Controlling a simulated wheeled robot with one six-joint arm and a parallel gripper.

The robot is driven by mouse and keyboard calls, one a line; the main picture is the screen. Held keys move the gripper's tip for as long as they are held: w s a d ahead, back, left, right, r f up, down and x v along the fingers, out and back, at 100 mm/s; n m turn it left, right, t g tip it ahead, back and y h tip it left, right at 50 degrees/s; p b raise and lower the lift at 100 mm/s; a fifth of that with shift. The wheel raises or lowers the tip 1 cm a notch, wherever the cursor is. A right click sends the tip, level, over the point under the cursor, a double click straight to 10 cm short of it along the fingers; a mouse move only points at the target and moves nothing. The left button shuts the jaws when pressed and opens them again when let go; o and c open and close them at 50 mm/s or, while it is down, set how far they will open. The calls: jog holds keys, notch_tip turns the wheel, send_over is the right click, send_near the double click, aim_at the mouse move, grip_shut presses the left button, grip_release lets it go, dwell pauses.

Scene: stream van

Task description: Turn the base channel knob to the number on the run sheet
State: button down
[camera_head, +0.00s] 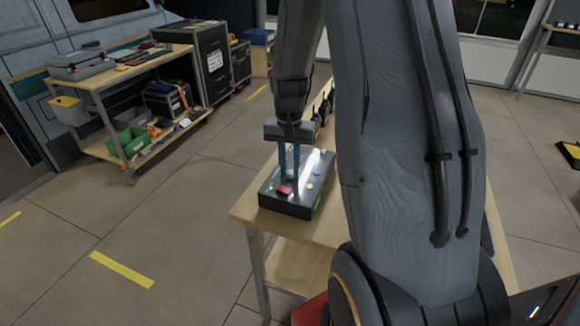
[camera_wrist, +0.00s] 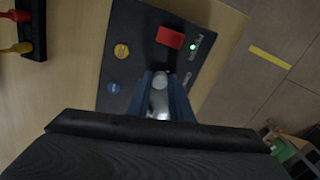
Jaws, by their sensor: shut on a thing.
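The base station is a black box (camera_head: 286,209) on the wooden table, and its top panel (camera_wrist: 135,50) fills the middle of the wrist view. My gripper (camera_head: 289,176) points down at this panel. In the wrist view, its two blue fingers (camera_wrist: 161,77) are shut on a pale round knob (camera_wrist: 160,83) beside partly readable white lettering. The fingers and wrist cover part of the knob, so I cannot read its setting. I cannot make out a run sheet in either view.
The panel also carries a red switch (camera_wrist: 170,37), a lit green lamp (camera_wrist: 193,47), a yellow button (camera_wrist: 121,51) and a blue button (camera_wrist: 114,87). Black radios (camera_head: 322,108) stand behind the box. A loaded cart (camera_head: 120,72) stands across open floor at left.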

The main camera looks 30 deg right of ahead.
aim_at(289, 171)
jog(key=shift+w, duration=0.15)
jog(key=c, duration=1.6)
grip_release()
jog(key=shift+o, duration=0.2)
jog(key=shift+r+b, duration=0.7)
jog(key=shift+r, duration=3.25)
jog(key=s+a+f+n, duration=0.3)
jog(key=s+a+n, duration=0.5)
jog(key=s+a, duration=0.7)
jog(key=shift+t, duration=0.4)
